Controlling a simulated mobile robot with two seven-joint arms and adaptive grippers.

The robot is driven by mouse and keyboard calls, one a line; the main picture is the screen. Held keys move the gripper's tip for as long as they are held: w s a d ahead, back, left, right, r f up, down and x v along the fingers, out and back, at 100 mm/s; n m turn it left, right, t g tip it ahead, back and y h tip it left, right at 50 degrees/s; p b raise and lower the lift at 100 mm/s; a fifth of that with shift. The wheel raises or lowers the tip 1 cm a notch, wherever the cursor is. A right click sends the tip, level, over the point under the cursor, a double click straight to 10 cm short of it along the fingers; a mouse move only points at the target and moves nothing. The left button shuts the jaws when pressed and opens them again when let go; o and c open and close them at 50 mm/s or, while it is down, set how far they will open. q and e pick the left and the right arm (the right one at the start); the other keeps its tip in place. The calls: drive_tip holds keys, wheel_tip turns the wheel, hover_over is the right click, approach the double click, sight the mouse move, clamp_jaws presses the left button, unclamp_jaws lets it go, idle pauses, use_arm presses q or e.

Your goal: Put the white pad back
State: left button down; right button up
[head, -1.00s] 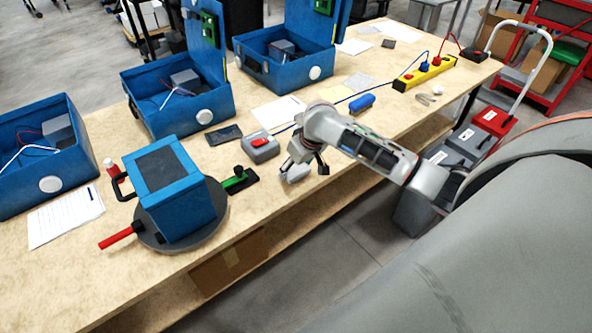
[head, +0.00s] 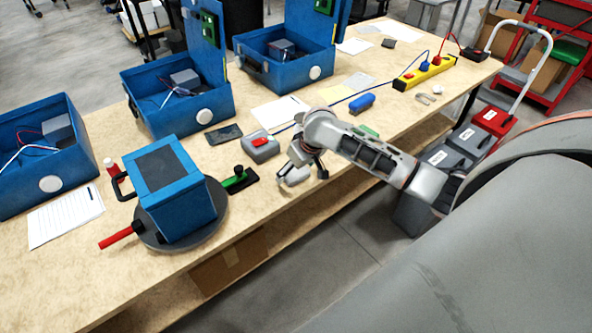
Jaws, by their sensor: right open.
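A small whitish block (head: 295,176), which looks like the white pad, lies at the table's front edge, right of the green-and-black tool. My right gripper (head: 303,179) points down over it, with its dark fingers apart. The fingers and wrist partly cover the block, and I cannot tell whether they touch it. My left gripper is not in view.
A blue case (head: 178,190) stands on a grey round plate (head: 210,222), with a red handle (head: 117,238) to its left. A grey box with a red switch (head: 260,145) sits behind my right gripper. Blue open boxes (head: 180,118) line the back. A yellow power strip (head: 424,73) lies farther right.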

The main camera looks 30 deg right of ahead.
drive_tip(key=v, duration=1.2)
drive_tip(key=s+a+f+n+t, duration=0.2)
drive_tip(key=s+a+f+n, duration=0.3)
drive_tip(key=s+a+f, duration=0.3)
drive_tip(key=s+d+r+n+h, duration=0.1)
drive_tip(key=s+d+h, duration=0.5)
drive_tip(key=s, duration=0.8)
drive_tip(key=w+a+f+m+t+y, duration=0.1)
drive_tip(key=a+f+m+t+y, duration=0.1)
drive_tip(key=a+f+y, duration=0.5)
drive_tip(key=a+f+t, duration=0.1)
drive_tip(key=a+f, duration=0.5)
drive_tip(key=f, duration=0.3)
drive_tip(key=shift+f+m+t+y, duration=0.25)
drive_tip(key=shift+m+t+y, duration=0.05)
drive_tip(key=shift+m+t, duration=0.1)
drive_tip(key=shift+w+a, duration=0.1)
